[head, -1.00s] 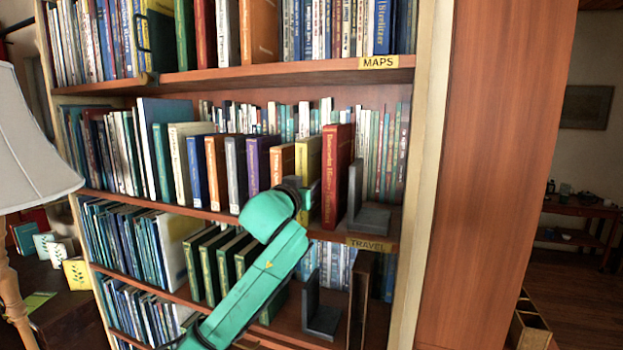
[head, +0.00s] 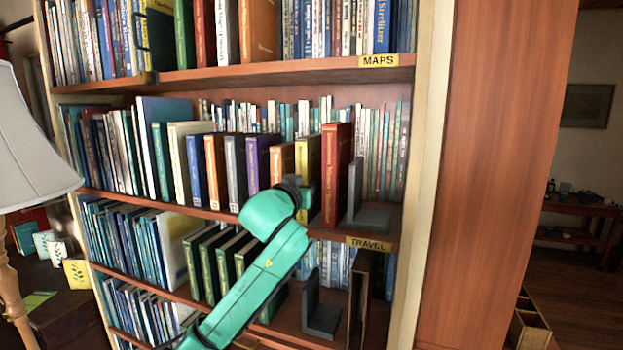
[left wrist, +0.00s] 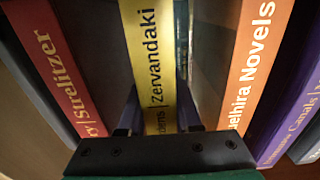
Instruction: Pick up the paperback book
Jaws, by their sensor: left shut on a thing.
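A yellow book (head: 308,158) stands upright on the middle shelf, between an orange book (head: 282,160) and a thick red book (head: 337,165). My left gripper (head: 308,196) is at the lower front of the yellow book. In the left wrist view the fingers (left wrist: 157,122) lie on both sides of the yellow spine (left wrist: 150,60), shut on it. The red book (left wrist: 55,70) and the orange book (left wrist: 250,65) flank it there, with dark gaps between. The fingertips are partly hidden. My right gripper is not in view.
A grey bookend (head: 368,215) stands right of the red book. Purple (head: 258,165) and grey (head: 237,170) books stand to the left. The shelf edge bears a TRAVEL label (head: 368,243). The MAPS shelf (head: 240,76) is above. A lamp (head: 30,150) stands at far left.

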